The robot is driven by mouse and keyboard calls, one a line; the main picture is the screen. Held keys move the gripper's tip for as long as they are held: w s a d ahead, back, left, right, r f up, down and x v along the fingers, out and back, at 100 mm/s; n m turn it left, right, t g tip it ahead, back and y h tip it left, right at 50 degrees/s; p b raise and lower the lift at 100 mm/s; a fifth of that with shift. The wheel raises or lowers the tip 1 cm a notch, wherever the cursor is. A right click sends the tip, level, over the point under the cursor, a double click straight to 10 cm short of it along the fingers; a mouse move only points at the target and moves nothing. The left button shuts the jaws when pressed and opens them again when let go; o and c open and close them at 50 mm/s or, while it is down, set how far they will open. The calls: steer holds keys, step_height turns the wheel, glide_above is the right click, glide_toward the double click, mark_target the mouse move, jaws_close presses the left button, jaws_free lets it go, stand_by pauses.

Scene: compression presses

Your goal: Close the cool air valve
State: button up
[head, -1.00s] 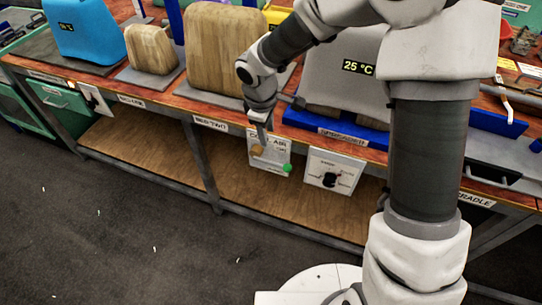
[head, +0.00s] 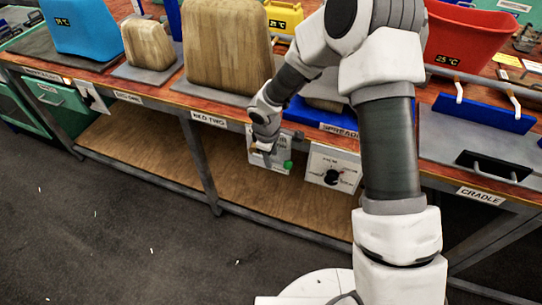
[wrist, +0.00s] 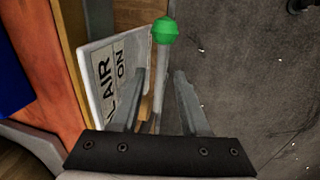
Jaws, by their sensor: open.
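The cool air panel (head: 284,150) is a white plate on the front edge of the bench. It also fills the left of the wrist view (wrist: 108,75), where "AIR" and "ON" can be read. A green ball knob (head: 288,165) sits at its lower right. In the wrist view the green knob (wrist: 165,30) tops a thin pale rod. My gripper (head: 267,157) is in front of the panel, left of the green knob. In the wrist view my gripper (wrist: 160,73) is open, with the rod showing between its fingers. I cannot tell whether either finger touches it.
A white dial plate with a black knob (head: 332,177) is just right of the panel. Wooden blocks (head: 225,45), a red bin (head: 465,40) and a blue spreader part (head: 325,115) stand on the bench. The dark floor (head: 110,230) in front is clear.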

jaws_close()
stand_by(1.4)
